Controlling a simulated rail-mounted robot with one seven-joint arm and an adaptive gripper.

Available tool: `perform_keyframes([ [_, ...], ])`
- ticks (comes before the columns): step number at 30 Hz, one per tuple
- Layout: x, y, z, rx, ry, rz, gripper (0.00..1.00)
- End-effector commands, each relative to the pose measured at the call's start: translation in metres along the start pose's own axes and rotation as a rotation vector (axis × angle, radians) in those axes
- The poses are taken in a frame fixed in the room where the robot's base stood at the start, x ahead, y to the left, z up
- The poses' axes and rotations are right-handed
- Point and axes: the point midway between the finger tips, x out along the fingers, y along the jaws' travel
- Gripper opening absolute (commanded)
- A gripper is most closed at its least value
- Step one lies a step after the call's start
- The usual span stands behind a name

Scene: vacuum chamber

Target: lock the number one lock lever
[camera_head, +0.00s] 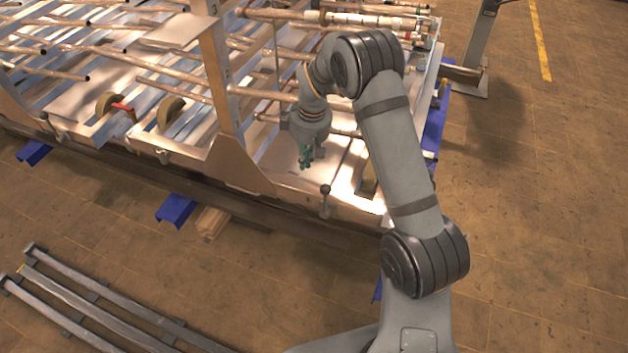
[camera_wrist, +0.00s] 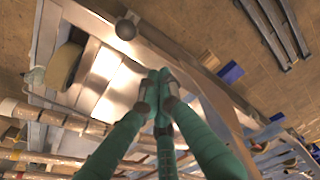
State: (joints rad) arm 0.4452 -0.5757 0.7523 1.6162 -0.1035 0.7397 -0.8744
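A lock lever with a dark ball knob (camera_head: 325,189) stands upright at the front edge of the metal frame; I see no number on it. In the wrist view a ball knob (camera_wrist: 126,29) shows at the upper left, beyond my fingertips and apart from them. My gripper (camera_head: 305,158) has green fingers and hangs above the flat metal plate, to the left of and behind the lever. In the wrist view my gripper's (camera_wrist: 160,80) fingers come together at the tips, with nothing visible between them.
Similar small levers (camera_head: 163,156) stand further left on the front edge. A slanted upright post (camera_head: 222,90) stands left of my gripper. Copper-coloured pipes (camera_head: 150,70) fill the frame behind. Grey rails (camera_head: 80,300) lie on the floor at the front left. Open floor lies at right.

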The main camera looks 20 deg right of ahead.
Motion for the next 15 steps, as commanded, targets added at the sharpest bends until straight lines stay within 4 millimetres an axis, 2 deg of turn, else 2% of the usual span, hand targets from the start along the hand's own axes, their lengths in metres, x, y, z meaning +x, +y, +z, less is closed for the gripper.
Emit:
perform_keyframes([
  [3, 0.027, -0.001, 0.001, -0.001, -0.004, -0.003, 0.00],
  [11, 0.081, -0.001, 0.000, -0.001, -0.002, -0.001, 0.00],
  [15, 0.071, 0.001, 0.019, 0.001, -0.001, 0.000, 0.00],
])
